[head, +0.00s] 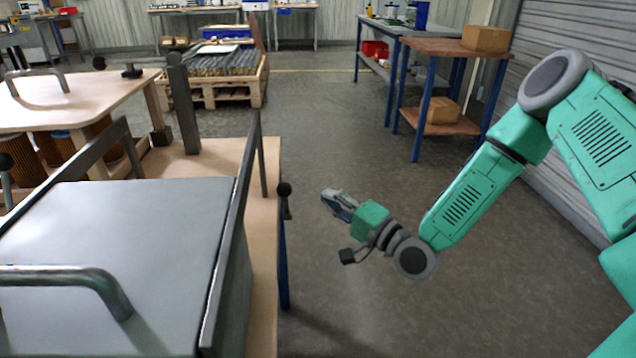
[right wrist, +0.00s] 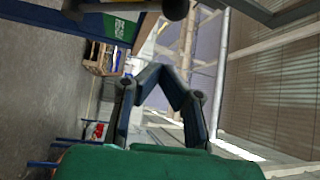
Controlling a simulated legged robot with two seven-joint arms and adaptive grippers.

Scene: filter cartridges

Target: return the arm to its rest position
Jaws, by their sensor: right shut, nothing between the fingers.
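My right arm is green and comes in from the right in the head view. Its right gripper (head: 331,197) is out over the bare floor, to the right of the workbench, and is shut with nothing in it. The same gripper (right wrist: 158,72) shows in the right wrist view with its dark fingers brought together at the tips and no object between them. My left gripper is in neither view.
A grey metal box lid (head: 130,225) with a bar handle (head: 60,275) is on a wooden bench (head: 262,190) at the left. Brown pleated cartridges (head: 60,150) stand under a wooden top (head: 100,92). A shelf table (head: 450,50) stands beyond. The floor between is clear.

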